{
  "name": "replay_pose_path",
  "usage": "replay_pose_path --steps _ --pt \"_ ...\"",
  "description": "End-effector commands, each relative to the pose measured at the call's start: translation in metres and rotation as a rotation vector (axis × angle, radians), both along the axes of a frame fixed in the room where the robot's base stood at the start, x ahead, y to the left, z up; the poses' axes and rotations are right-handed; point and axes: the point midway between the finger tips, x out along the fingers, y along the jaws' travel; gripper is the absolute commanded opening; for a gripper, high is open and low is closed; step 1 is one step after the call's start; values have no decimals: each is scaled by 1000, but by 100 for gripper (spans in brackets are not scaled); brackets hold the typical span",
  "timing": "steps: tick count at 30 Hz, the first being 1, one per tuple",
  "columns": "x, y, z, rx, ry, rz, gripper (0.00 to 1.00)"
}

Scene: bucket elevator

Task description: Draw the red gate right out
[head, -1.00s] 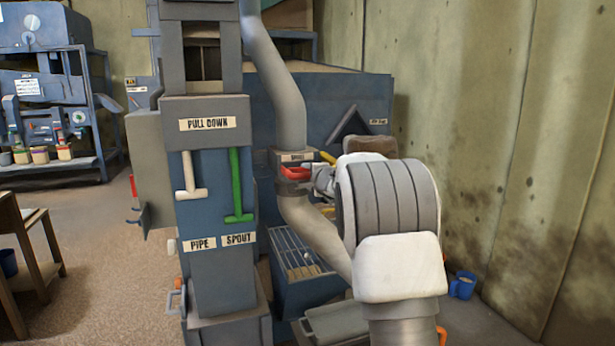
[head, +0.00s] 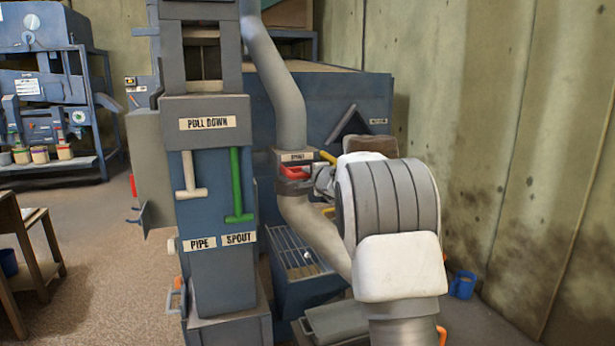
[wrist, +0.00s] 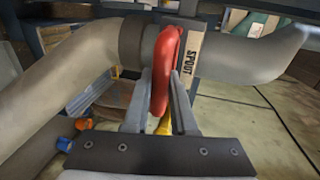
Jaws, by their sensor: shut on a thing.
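The red gate (head: 294,173) is set in the grey spout pipe (head: 273,62), just under a small label plate (head: 297,157). In the wrist view the red gate's handle (wrist: 166,70) stands between the two fingers of my gripper (wrist: 160,112), which is shut on it. The label beside it there reads SPOUT (wrist: 187,66). In the head view my arm hides most of my gripper and the right side of the gate. I cannot tell how far the gate is out of the pipe.
A blue column with a white handle (head: 187,176) and a green handle (head: 236,186) stands left of the pipe. A grated blue bin (head: 303,262) is below. A concrete wall rises close on the right, with a blue mug (head: 463,285) at its foot.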

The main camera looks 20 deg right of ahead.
Motion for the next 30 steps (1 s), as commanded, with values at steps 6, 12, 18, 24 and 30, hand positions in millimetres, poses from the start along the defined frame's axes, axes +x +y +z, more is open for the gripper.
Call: replay_pose_path --steps 6,12,18,24,30 --pt "0 0 0 0 0 0 0" --pt "0 0 0 0 0 0 0" --pt "0 0 0 0 0 0 0" --pt "-10 0 -3 -1 -2 0 0" --pt "-36 0 -5 -1 -4 -1 0"
